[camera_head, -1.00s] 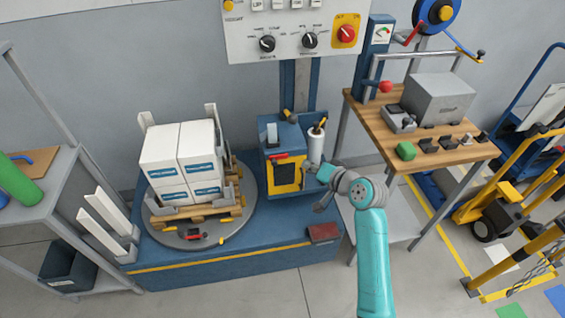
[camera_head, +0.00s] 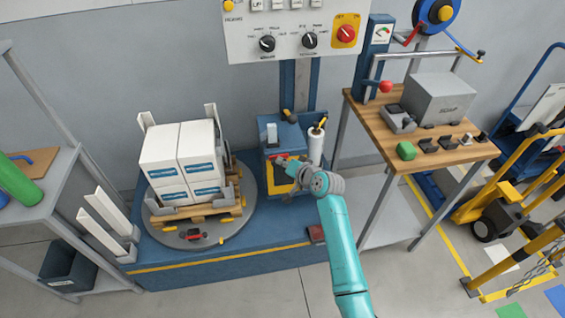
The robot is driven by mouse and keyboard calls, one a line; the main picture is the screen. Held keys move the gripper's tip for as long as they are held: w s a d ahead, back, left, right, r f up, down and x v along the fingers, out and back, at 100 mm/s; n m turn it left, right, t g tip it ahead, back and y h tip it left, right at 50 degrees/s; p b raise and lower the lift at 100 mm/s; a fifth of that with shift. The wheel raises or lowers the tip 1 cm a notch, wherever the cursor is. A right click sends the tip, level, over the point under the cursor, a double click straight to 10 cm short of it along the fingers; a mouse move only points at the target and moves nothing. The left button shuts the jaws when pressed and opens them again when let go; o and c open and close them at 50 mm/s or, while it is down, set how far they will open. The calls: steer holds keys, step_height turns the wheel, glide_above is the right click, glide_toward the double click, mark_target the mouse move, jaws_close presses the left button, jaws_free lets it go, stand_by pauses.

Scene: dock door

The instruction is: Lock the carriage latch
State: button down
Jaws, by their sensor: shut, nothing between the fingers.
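The blue carriage (camera_head: 290,135) stands on the mast behind the turntable, with a yellow-framed front panel (camera_head: 275,187) and a white film roll (camera_head: 316,146) at its right. A small yellow-and-black knob (camera_head: 288,114) sits on its top near the mast. I cannot tell for sure which part is the latch. My gripper (camera_head: 281,164) is in front of the carriage's front face, at its upper part, and hides much of the panel and the red piece there. It is shut and looks empty; whether it touches the carriage I cannot tell.
White boxes (camera_head: 180,160) stand on a pallet on the round turntable (camera_head: 257,205) to the left. A control panel (camera_head: 290,30) hangs above. A wooden-topped bench (camera_head: 365,120) with a grey box stands right. A dark red pedal-like block (camera_head: 316,234) lies on the blue base's front right.

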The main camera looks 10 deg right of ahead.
steer(key=shift+a+f+n+h, duration=0.3)
steer(key=shift+f+n+h, duration=0.05)
steer(key=shift+n+h, duration=0.55)
stand_by(0.8)
steer(key=shift+a+f+n+g+h, duration=0.2)
steer(key=shift+f+n+g+h, duration=0.1)
steer(key=shift+n+h, duration=0.35)
steer(key=shift+a+f+n+h, duration=0.1)
steer(key=shift+f+n+h, duration=0.3)
steer(key=shift+n+h, duration=0.5)
steer(key=shift+f+n+h, duration=0.35)
steer(key=shift+n+h, duration=0.3)
steer(key=shift+h, duration=0.3)
steer(key=shift+f+n+h, duration=0.35)
steer(key=shift+n+h, duration=0.25)
steer(key=shift+h, duration=0.3)
steer(key=shift+d+f+n+h, duration=0.15)
steer(key=shift+f+n+h, duration=0.1)
steer(key=shift+n+h, duration=0.3)
steer(key=shift+d+f+n+h, duration=0.15)
steer(key=shift+f+n+h, duration=0.05)
steer(key=shift+n+h, duration=0.3)
steer(key=shift+r, duration=0.8)
